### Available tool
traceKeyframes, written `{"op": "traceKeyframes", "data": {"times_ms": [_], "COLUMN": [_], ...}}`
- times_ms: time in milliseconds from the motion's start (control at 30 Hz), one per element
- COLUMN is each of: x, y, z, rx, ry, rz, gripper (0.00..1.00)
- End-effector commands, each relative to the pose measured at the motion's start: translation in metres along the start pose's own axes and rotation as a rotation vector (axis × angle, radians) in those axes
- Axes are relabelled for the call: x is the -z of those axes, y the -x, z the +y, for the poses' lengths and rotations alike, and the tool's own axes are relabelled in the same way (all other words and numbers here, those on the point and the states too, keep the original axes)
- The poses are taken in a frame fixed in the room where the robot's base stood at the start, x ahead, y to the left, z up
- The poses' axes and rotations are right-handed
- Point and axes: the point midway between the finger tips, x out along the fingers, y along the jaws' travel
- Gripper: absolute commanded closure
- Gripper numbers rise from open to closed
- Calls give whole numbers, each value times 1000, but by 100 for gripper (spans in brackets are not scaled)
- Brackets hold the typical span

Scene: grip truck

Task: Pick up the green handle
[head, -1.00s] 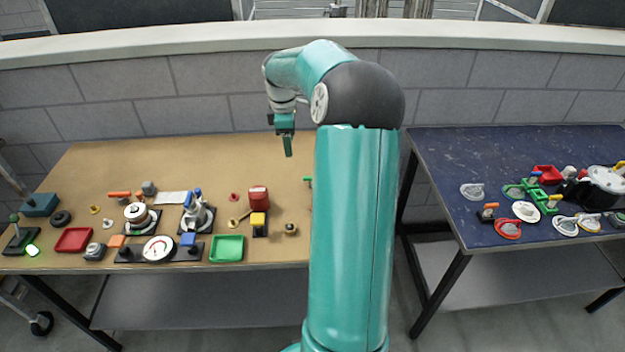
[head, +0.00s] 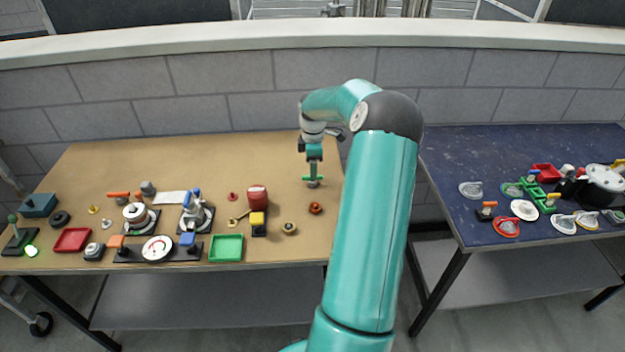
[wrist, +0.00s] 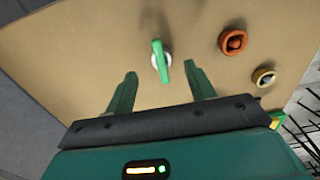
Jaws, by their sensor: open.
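The green handle (head: 313,179) is a small green bar on a pale round base, standing near the right edge of the tan table (head: 160,157). In the wrist view the green handle (wrist: 161,60) shows upper middle, ahead of my gripper and between the lines of its two fingers. My gripper (head: 314,168) points down just above or at the handle in the head view. In the wrist view my gripper (wrist: 164,82) is open, with a finger on each side and nothing between the tips. The exact height gap to the handle cannot be told.
An orange-red ring knob (head: 315,208) and a brass knob (head: 289,228) stand nearer the front. A red cylinder (head: 257,193) and a green tray (head: 226,248) are to the left. A blue table (head: 450,150) with several parts stands right, across a gap.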

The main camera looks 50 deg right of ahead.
Motion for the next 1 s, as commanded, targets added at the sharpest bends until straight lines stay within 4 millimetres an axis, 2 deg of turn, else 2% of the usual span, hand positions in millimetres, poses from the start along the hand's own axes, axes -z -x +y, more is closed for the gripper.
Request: {"op": "traceKeyframes", "data": {"times_ms": [333,567,633,833,867,1000], "x": [2,2,2,1,1,1], "y": [-46,-50,-50,-49,-49,-49], "z": [-2,-2,-2,-2,-2,-2], "rx": [2,0,0,0,0,0], "ry": [0,0,-1,-1,-1,-1], "rz": [1,0,0,0,0,0], "gripper": [45,45,53,93,96,96]}}
